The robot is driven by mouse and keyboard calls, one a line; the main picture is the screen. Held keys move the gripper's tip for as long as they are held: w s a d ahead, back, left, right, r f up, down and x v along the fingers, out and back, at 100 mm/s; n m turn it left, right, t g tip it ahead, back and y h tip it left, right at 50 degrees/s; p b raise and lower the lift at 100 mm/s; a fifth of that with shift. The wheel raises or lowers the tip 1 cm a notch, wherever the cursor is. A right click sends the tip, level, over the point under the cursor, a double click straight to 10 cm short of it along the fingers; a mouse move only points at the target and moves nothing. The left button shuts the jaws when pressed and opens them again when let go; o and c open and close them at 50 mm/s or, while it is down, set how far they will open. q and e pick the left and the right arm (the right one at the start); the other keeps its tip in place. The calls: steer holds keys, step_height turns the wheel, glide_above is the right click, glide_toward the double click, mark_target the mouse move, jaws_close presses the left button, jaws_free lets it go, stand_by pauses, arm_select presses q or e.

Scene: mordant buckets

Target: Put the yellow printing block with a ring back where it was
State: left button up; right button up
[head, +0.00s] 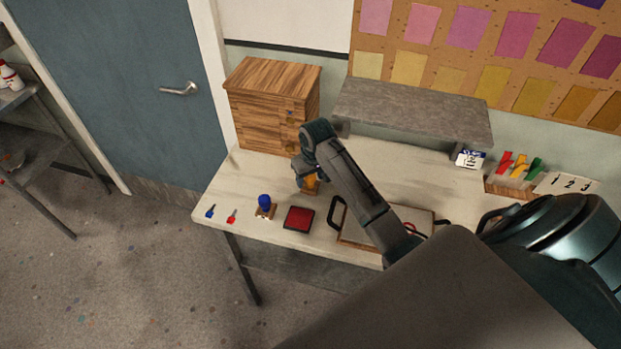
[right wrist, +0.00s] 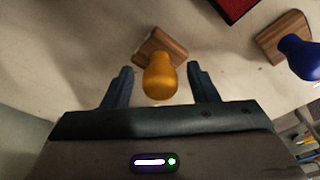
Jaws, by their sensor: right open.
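The yellow printing block (head: 311,183) stands upright on the table, behind the red pad and partly hidden by my right gripper in the head view. In the right wrist view its yellow knob (right wrist: 160,78) rises from a wooden base (right wrist: 166,45). My right gripper (right wrist: 160,82) is open, with one finger on each side of the knob. Gaps show between the fingers and the knob. In the head view the right gripper (head: 309,176) is right over the block. I cannot make out a ring mark. My left gripper is not in view.
A blue-knobbed block (head: 265,203) and a red ink pad (head: 299,219) stand near the table's front edge. A framed tray (head: 352,238) lies right of the pad. A wooden cabinet (head: 268,105) and grey shelf (head: 412,108) stand behind.

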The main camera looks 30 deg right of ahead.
mark_target(313, 177)
steer(key=r+b, duration=0.1)
steer(key=r, duration=0.1)
steer(key=r+b, duration=0.1)
steer(key=r, duration=0.2)
steer(key=s+r+b, duration=0.1)
steer(key=r, duration=0.2)
steer(key=shift+s+r, duration=0.1)
steer(key=shift+r, duration=0.15)
steer(key=shift+s+r+p, duration=0.15)
steer(key=shift+r+p, duration=0.4)
steer(key=shift+r, duration=0.4)
steer(key=shift+s+r+p, duration=0.15)
steer(key=shift+r+p, duration=0.25)
steer(key=shift+r, duration=0.05)
steer(key=shift+a+f, duration=0.1)
